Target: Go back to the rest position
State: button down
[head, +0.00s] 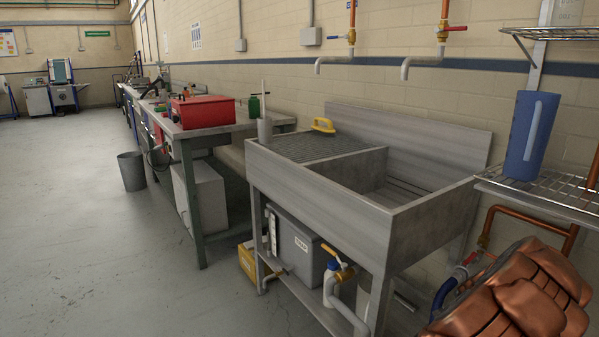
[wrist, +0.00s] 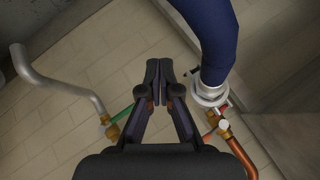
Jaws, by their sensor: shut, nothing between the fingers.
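My gripper (wrist: 159,70) shows in the wrist view with its two dark fingers together and nothing between them. Just to its right in that view is a thick dark blue hose (wrist: 206,40) that ends in a pale metal coupling (wrist: 211,94). I cannot tell how far the fingers are from the hose, but they look apart from it. The gripper is not visible in the head view.
A grey metal sink (head: 330,200) stands by the wall, with taps (head: 352,38) above. A wire shelf (head: 545,190) holding a blue jug (head: 531,136) is at right. A workbench (head: 205,132) with a red box (head: 203,112) is further back. Open floor (head: 90,250) lies left.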

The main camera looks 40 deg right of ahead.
jog(key=w+a+r+n+y+p, duration=0.4)
jog(key=w+a+r, duration=0.3)
jog(key=a, duration=0.8)
jog(key=w+a+r+n+y+p, duration=0.4)
jog(key=a+r, duration=0.4)
jog(key=a, duration=0.7)
jog(key=w+a+r+n+y+p, duration=0.4)
jog(key=w+a+r, duration=0.4)
jog(key=a, duration=0.7)
jog(key=s+a+r+n+g+h+p, duration=0.1)
jog(key=s+a+r+n+g+p, duration=0.2)
jog(key=a+r, duration=0.4)
jog(key=s+a+r+n+g+h+p, duration=0.1)
jog(key=s+a+r+n+p, duration=0.3)
jog(key=a, duration=0.4)
jog(key=s+a+r+n+g+h+p, duration=0.1)
jog(key=s+a+r+n+h+p, duration=0.1)
jog(key=s+a+r+n+p, duration=0.2)
jog(key=s+a+r+p, duration=0.2)
jog(key=s+r+p, duration=0.2)
jog(key=s+r, duration=0.1)
jog(key=shift+s+a+p, duration=0.2)
jog(key=shift+s+p, duration=0.15)
jog(key=shift+s, duration=0.45)
